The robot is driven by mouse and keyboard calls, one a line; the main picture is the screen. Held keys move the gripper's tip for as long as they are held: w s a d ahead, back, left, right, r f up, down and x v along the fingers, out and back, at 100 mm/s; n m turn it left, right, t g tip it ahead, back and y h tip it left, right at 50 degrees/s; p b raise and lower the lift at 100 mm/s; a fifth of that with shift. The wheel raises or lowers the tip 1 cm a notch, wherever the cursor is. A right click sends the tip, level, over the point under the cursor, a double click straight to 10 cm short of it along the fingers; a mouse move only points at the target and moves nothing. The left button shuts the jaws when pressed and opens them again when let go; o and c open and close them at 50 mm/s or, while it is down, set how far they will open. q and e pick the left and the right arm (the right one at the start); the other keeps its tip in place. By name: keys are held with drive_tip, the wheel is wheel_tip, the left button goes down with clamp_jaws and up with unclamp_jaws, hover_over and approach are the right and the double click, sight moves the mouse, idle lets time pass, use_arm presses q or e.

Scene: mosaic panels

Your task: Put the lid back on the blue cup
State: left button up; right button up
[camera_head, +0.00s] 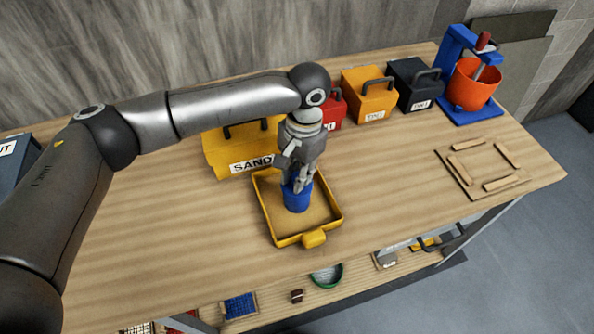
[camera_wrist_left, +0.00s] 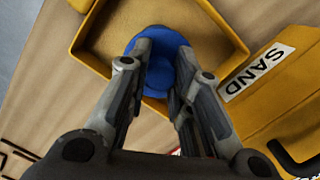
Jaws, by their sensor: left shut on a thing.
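The blue cup (camera_head: 298,202) stands in a yellow open tray (camera_head: 333,224) in front of the yellow SAND box. My left gripper (camera_head: 297,187) points down over it, its fingers closed on a narrow blue part at the top, which I take for the lid. In the wrist view my left gripper (camera_wrist_left: 163,52) frames this blue part, with a round blue rim, the lid (camera_wrist_left: 160,36), spreading beyond the fingertips. The fingers hide the join, so I cannot tell whether lid and cup touch. My right gripper is not in view.
The SAND box (camera_head: 226,151) is close behind the tray. Red (camera_head: 333,110), orange (camera_head: 368,96) and dark (camera_head: 413,84) boxes line the back. A blue press with an orange bucket (camera_head: 470,84) and a wooden frame board (camera_head: 456,176) are at right. The tabletop between is clear.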

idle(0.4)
use_arm(q)
drive_tip(key=o, duration=0.8)
drive_tip(key=shift+o, duration=0.4)
drive_tip(key=o, duration=0.4)
drive_tip(key=shift+r+p, duration=3.55)
drive_tip(key=shift+p, duration=0.6)
